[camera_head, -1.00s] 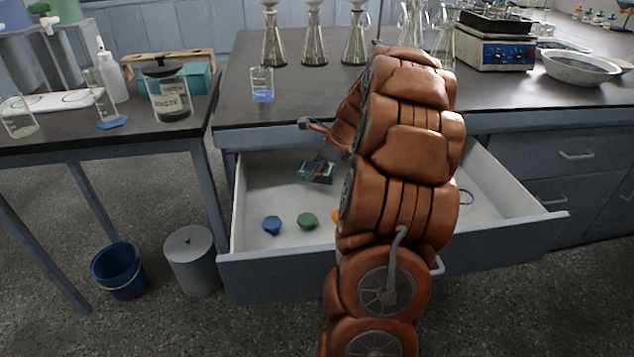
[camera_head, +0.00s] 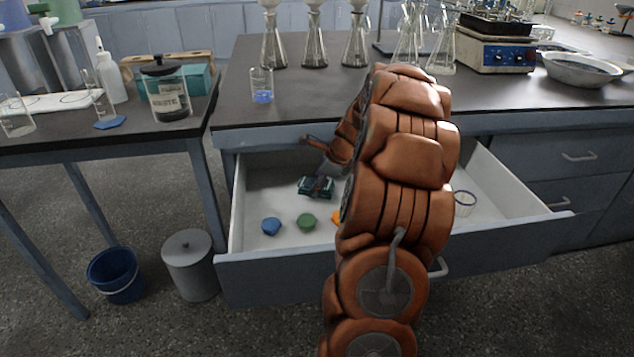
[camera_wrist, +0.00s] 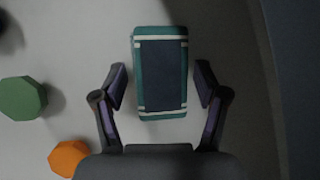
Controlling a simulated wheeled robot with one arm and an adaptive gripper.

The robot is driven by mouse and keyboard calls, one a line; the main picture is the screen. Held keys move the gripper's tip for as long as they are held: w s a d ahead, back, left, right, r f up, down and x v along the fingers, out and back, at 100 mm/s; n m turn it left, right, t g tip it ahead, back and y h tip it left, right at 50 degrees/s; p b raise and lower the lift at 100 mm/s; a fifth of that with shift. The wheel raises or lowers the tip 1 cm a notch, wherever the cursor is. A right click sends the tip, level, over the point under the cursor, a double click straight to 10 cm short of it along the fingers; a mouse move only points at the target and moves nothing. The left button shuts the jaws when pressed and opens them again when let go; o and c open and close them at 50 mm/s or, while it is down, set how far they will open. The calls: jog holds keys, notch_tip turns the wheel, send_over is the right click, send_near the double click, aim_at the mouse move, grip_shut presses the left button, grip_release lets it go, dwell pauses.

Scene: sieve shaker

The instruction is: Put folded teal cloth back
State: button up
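The folded teal cloth (camera_head: 306,185) is in the open drawer, behind the small blue and green pieces. It also shows in the wrist view (camera_wrist: 162,72), with a dark panel across its middle and pale stripes at both ends. My gripper (camera_head: 322,180) is over it in the head view, partly hidden by my brown arm. In the wrist view my gripper (camera_wrist: 160,80) is open, with one finger on each side of the cloth and a visible gap at both sides. I cannot tell the exact height of the fingertips over the drawer floor.
The drawer (camera_head: 275,273) holds a blue piece (camera_head: 271,226), a green piece (camera_head: 306,221), an orange piece (camera_head: 336,217) and a round ringed item (camera_head: 464,203). The bench top (camera_head: 315,95) above carries flasks and a beaker (camera_head: 261,86). A grey bin (camera_head: 191,265) stands left of the drawer.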

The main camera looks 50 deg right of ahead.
jog(key=shift+o, duration=0.6)
jog(key=shift+r, duration=0.1)
jog(key=shift+s+d+r, duration=0.1)
jog(key=shift+s+r, duration=0.05)
jog(key=shift+r, duration=0.15)
jog(key=p+v, duration=0.2)
jog(key=v, duration=0.9)
jog(key=shift+p, duration=0.4)
jog(key=shift+s, duration=0.1)
jog(key=s+a+r+n+g+p, duration=0.1)
jog(key=a+r+n+p, duration=0.4)
jog(key=a, duration=0.4)
jog(key=s+a+r+n+g+y+p, duration=0.15)
jog(key=a+r+n+p, duration=0.3)
jog(key=a, duration=0.45)
jog(key=s+a+r+n+g+p, duration=0.1)
jog(key=a+r+n+p, duration=0.4)
jog(key=a, duration=0.4)
jog(key=s+a+r+n+g+h+p, duration=0.1)
jog(key=s+a+r+n+p, duration=0.3)
jog(key=s, duration=0.3)
jog(key=s+a+r+n+g+h+p, duration=0.1)
jog(key=s+a+r+n+p, duration=0.3)
jog(key=s+n+p, duration=0.2)
jog(key=s+a+r+n+g+h+p, duration=0.1)
jog(key=s+a+r+n+p, duration=0.3)
jog(key=s, duration=0.4)
jog(key=shift+r+n+g+p, duration=0.45)
jog(key=shift+r+n+p, duration=0.1)
jog(key=shift+p, duration=0.25)
